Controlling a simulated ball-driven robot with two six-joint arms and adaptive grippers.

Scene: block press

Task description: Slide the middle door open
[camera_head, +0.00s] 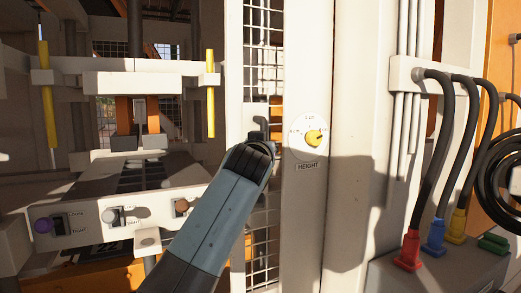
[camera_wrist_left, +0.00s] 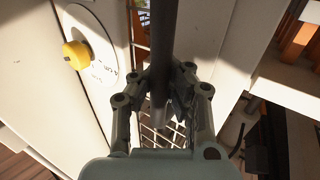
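The middle door (camera_head: 236,60) is a pale framed panel with a white wire mesh, seen upright in the head view. Its dark handle (camera_head: 261,122) stands out near the door's mid-height. My left arm reaches up to it from the bottom of the head view, and the left gripper (camera_wrist_left: 167,82) shows clearly in the left wrist view. There its fingers close in from both sides on the dark handle bar (camera_wrist_left: 164,35) and appear to touch it. The fingertips are hidden behind my wrist in the head view. My right gripper is in neither view.
A round height dial with a yellow knob (camera_head: 313,138) sits on the post just right of the handle. Yellow rods (camera_head: 211,95) and a control panel with knobs (camera_head: 80,222) are at left. Black cables (camera_head: 437,150) with coloured plugs are at right.

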